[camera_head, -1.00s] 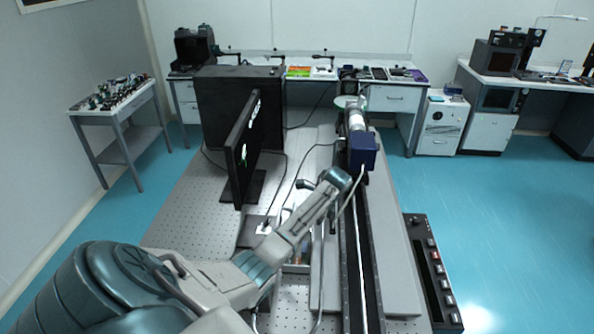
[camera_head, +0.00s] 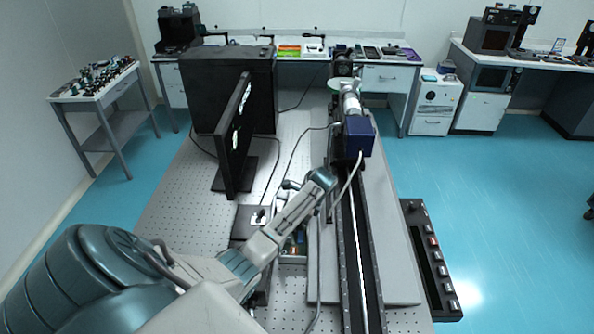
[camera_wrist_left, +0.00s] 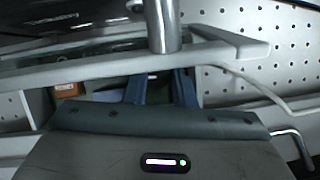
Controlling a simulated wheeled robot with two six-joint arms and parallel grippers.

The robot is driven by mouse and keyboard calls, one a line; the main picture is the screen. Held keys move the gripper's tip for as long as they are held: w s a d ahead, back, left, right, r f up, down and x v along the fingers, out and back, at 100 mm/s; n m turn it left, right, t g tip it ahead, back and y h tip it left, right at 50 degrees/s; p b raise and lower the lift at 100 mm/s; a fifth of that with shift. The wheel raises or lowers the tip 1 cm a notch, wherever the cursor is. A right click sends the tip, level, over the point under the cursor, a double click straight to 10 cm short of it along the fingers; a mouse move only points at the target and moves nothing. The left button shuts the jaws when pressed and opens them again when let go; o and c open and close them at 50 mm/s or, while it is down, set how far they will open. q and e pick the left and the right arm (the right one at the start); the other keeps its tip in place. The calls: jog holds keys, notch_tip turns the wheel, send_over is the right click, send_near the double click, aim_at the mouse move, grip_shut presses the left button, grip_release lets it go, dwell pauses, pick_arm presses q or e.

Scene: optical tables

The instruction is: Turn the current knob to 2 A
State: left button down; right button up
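I cannot make out a current knob or its scale in either view. A long black control strip (camera_head: 432,262) with several buttons lies on the right side of the table; its markings are too small to read. My left arm reaches in from the lower left, and its wrist (camera_head: 320,181) is over the table's middle, left of the black rail. The fingertips are not clear in the head view. In the left wrist view, two blue prongs, perhaps my left gripper (camera_wrist_left: 160,90), show below a metal post (camera_wrist_left: 162,26). My right gripper is not in view.
A monitor (camera_head: 236,135) and a black cabinet (camera_head: 205,85) stand to the left. A blue box (camera_head: 359,137) sits on the black rail (camera_head: 352,230). Cables run across the perforated table near my arm. An open tray of small parts (camera_head: 293,248) lies beside my forearm.

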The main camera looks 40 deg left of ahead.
pick_arm(q)
jog(key=shift+s+m, duration=0.1)
jog(key=shift+m, duration=0.6)
jog(key=shift+m+t+y, duration=0.3)
jog(key=shift+m+t, duration=0.1)
jog(key=shift+m, duration=0.2)
jog(key=c, duration=1.5)
grip_release()
